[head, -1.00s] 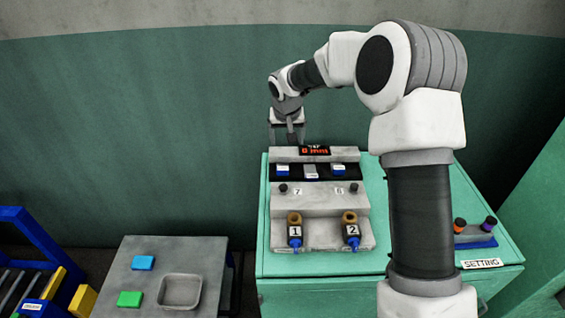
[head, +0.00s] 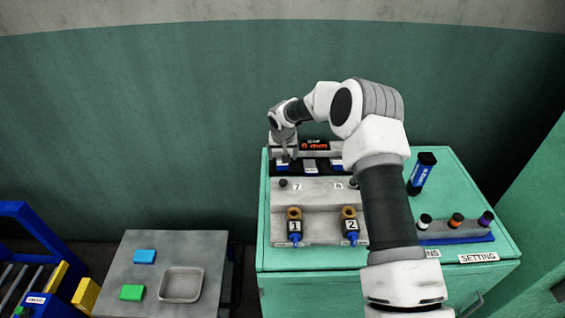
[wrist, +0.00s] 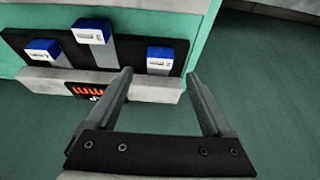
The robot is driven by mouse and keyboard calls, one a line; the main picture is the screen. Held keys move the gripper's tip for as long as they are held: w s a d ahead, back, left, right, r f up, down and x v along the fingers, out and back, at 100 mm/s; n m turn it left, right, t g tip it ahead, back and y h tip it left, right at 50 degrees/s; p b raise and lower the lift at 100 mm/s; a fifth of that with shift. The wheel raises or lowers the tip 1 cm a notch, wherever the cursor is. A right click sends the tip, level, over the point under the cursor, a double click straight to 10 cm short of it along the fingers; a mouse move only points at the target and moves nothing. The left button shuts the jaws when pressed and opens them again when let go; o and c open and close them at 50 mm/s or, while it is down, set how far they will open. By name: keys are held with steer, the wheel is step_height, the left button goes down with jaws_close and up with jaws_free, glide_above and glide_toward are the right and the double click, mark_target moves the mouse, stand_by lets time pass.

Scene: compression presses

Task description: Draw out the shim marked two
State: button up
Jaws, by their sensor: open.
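Three blue-headed strips with small white labels lie side by side in a black bed at the back of the press. In the wrist view they are a left one (wrist: 43,50), a middle one (wrist: 91,32) that stands further from my gripper, and a right one (wrist: 160,58). Their label marks are too small to read, so I cannot tell which is two. My gripper (wrist: 160,76) is open and empty, with the right strip just beyond its fingertips. In the head view my gripper (head: 284,155) is at the back left of the press.
A display (head: 314,145) reads 0 mm behind the bed. Two blue-tipped pieces labelled 1 (head: 294,227) and 2 (head: 350,226) sit at the press front. A blue-and-black cylinder (head: 422,174) and several capped knobs stand right. A grey tray (head: 181,284) is on the side table.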

mark_target(282, 164)
steer(key=shift+x, duration=3.2)
jaws_close()
steer(key=shift+s, duration=0.1)
